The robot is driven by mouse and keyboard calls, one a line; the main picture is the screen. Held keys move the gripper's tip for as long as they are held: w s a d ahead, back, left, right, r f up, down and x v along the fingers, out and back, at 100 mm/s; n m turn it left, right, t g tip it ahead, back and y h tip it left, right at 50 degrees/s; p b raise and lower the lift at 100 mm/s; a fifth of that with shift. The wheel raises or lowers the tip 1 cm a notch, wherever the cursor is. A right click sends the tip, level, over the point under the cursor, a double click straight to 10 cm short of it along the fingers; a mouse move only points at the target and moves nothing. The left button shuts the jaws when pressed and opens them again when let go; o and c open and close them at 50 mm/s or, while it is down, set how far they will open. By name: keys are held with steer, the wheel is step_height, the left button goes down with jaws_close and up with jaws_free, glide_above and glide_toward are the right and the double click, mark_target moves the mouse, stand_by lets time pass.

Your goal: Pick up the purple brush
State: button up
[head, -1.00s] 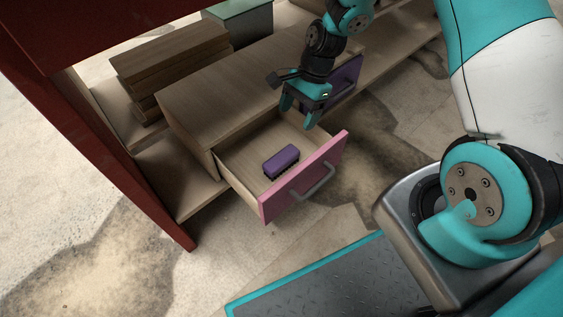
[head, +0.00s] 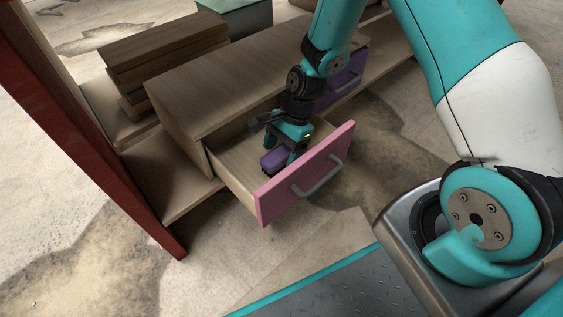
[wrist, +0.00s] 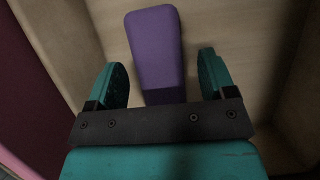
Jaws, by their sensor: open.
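The purple brush (head: 273,161) lies in the open drawer with the pink front (head: 306,173). My gripper (head: 290,150) is down inside the drawer, above the brush, and hides part of it in the head view. In the wrist view the brush (wrist: 155,50) lies between the two teal fingers of my gripper (wrist: 163,80). The fingers are apart, with a gap on each side of the brush. The brush's near end is hidden behind the dark gripper bar.
The drawer walls (head: 232,178) stand close around my gripper. A wooden cabinet top (head: 215,88) is behind it. A second drawer with a purple front (head: 343,80) is to the right. A stack of wooden boards (head: 160,55) sits at the back left.

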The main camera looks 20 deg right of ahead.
mark_target(279, 153)
steer(key=b+x, duration=0.1)
steer(key=x, duration=0.1)
steer(key=shift+s+f, duration=0.1)
steer(key=shift+f, duration=0.2)
steer(key=shift+r, duration=0.1)
steer(key=c, duration=1.1)
steer(key=shift+c, duration=0.2)
step_height(279, 153, up, 20)
steer(key=p, duration=1.1)
steer(key=shift+p, duration=0.3)
